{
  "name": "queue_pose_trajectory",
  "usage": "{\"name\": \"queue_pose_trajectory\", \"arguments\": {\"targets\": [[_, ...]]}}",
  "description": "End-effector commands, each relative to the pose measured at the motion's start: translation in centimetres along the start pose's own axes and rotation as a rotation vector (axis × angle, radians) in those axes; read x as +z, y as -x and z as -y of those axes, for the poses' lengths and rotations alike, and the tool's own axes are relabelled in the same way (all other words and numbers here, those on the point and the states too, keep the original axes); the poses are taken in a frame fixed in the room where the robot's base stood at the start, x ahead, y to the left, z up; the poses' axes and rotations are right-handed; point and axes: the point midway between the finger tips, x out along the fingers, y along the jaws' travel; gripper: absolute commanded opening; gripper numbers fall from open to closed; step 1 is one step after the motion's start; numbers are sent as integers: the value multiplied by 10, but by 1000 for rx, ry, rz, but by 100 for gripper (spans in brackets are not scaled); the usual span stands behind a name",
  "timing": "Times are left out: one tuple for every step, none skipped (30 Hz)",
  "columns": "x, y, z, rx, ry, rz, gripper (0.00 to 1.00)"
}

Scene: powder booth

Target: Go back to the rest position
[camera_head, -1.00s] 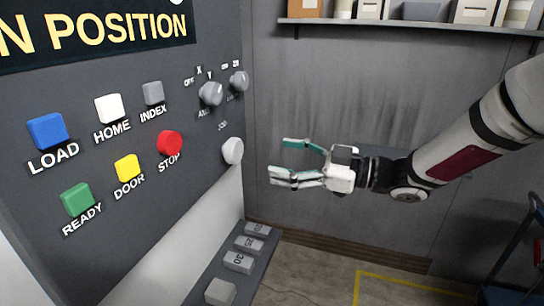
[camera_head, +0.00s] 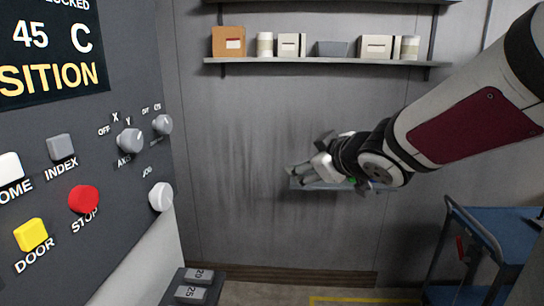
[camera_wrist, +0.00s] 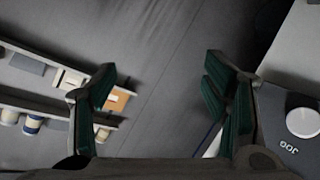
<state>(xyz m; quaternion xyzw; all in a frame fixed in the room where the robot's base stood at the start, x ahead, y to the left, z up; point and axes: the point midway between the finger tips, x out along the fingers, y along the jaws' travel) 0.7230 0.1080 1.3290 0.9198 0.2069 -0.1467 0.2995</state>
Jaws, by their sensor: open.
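My gripper (camera_head: 305,172) is out in front of the grey back wall in the head view, to the right of the control panel (camera_head: 108,195) and apart from it. In the wrist view my gripper (camera_wrist: 160,105) is open, its two green-padded fingers wide apart with nothing between them. The panel carries a red STOP button (camera_head: 83,199), a yellow DOOR button (camera_head: 31,234), a grey INDEX button (camera_head: 60,147) and several grey knobs. The JOG knob (camera_head: 160,197) is at the panel's right edge and also shows in the wrist view (camera_wrist: 302,122).
A wall shelf (camera_head: 330,62) with boxes and jars runs above my gripper. A blue cart (camera_head: 500,235) stands at the lower right. Numbered blocks (camera_head: 192,293) lie on a ledge below the panel. The space between panel and cart is clear.

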Motion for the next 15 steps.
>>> {"name": "queue_pose_trajectory", "arguments": {"targets": [[10,24,-14,64,-40,67,69],[19,38,-20,96,-71,113,69],[32,56,-27,134,-114,174,69],[41,71,-30,158,-150,218,69],[51,86,-31,179,-187,260,69],[64,105,-31,201,-239,315,69],[73,120,-28,212,-279,355,69],[82,135,-25,221,-322,395,69],[95,155,-18,225,-380,446,69],[103,170,-11,223,-422,481,69],[111,183,-3,216,-464,515,69],[120,199,9,203,-517,555,69],[126,211,18,189,-555,583,69],[131,221,28,174,-590,607,69],[136,233,40,152,-631,635,69]]}}
